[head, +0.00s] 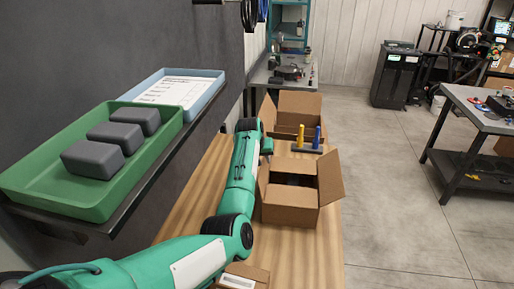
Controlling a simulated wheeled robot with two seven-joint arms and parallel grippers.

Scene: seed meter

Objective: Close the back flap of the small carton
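Two open brown cartons stand on the wooden table (212,190). The nearer carton (290,213) has its right flap (330,178) standing up and a flap (263,174) raised on its left. Its inside is dark, and I cannot make out its back flap clearly. The farther carton (286,131) has a raised flap (300,103) at its back. I cannot tell for sure which is the small carton. My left gripper (266,146) is at the end of the green arm, near the back left of the nearer carton. Its fingers are too small to read. My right gripper is out of view.
Another box (252,272) is at the table's near end. A wall shelf on the left holds a green tray (150,150) with grey blocks and a blue tray (215,85).

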